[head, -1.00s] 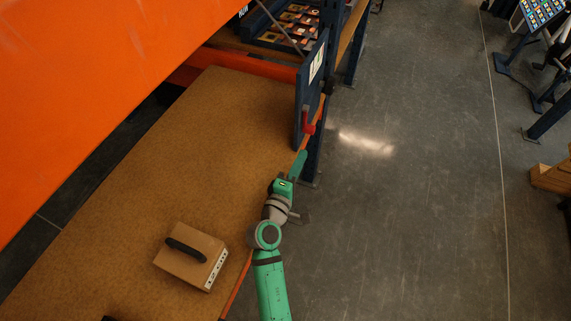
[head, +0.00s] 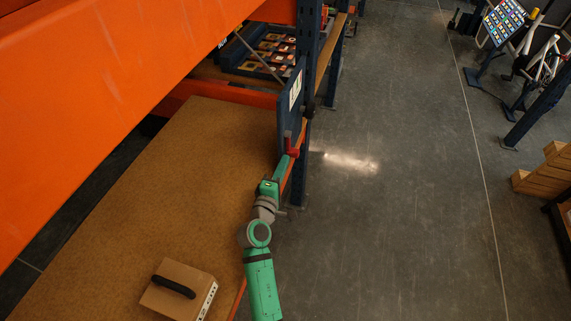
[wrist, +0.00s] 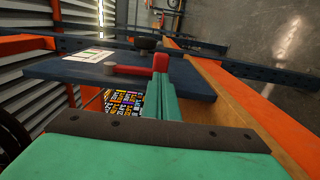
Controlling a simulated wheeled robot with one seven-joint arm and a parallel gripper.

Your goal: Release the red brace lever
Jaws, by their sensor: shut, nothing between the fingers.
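The red brace lever (head: 291,148) is mounted at the edge of the dark blue panel (head: 291,102), beside the blue upright. In the wrist view the lever (wrist: 130,70) lies across the panel, with its red end block just beyond my fingertips. My gripper (head: 281,167) is shut and empty, its green fingers pointing at the lever. In the wrist view the closed fingers (wrist: 160,92) overlap the lever's near end. I cannot tell whether they touch it.
A wooden shelf deck (head: 150,190) lies left of my arm, with a cardboard box with a black handle (head: 180,288) on it. A large orange beam (head: 90,60) crosses the upper left. The grey floor (head: 400,200) to the right is open.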

